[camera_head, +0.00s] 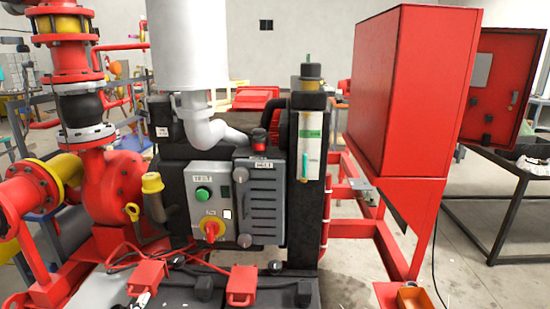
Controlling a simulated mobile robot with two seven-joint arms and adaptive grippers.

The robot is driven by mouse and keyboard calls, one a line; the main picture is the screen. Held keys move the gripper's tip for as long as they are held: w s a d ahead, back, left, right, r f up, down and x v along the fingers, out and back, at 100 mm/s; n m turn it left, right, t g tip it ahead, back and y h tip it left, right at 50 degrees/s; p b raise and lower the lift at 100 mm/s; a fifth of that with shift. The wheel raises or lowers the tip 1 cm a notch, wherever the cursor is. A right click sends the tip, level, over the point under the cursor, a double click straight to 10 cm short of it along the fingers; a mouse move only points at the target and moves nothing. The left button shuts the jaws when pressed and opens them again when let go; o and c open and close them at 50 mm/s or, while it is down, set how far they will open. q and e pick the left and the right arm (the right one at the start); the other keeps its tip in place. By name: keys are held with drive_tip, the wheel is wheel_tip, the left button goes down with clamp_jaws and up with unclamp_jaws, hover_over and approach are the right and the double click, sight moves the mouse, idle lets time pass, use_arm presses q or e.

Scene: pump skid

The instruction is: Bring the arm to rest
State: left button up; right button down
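Neither of my grippers nor my arms can be made out in the head view. The pump skid fills the middle. A grey control box (209,205) on its front carries a green button (203,194) and a red rotary switch on a yellow plate (211,228). A grey vented cover (263,205) is beside the box on the right. A sight tube with green labels (309,145) stands upright right of the cover. A yellow-capped filler neck (152,184) is left of the control box.
A red pump and pipework (112,185) stand at the left. A large red cabinet (405,95) rises at the right. A dark table (505,190) is behind it. Red pedal-like boxes (148,277) and an orange tray (414,298) are low in front. Bare floor (475,275) shows at right.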

use_arm(q)
drive_tip(key=s+a+f+n+g, duration=0.2)
drive_tip(key=s+a+g, duration=0.1)
drive_tip(key=s, duration=0.7)
drive_tip(key=s+a+f+n+g, duration=0.2)
drive_tip(key=s+g, duration=0.1)
drive_tip(key=s, duration=0.6)
drive_tip(key=w+d+f+n+t+h, duration=0.1)
drive_tip(key=d+f+n+t+h, duration=0.2)
drive_tip(key=d+f, duration=1.1)
drive_tip(key=shift+w+d+h, duration=0.25)
drive_tip(key=shift+d+h, duration=0.8)
drive_tip(key=shift+h, duration=0.75)
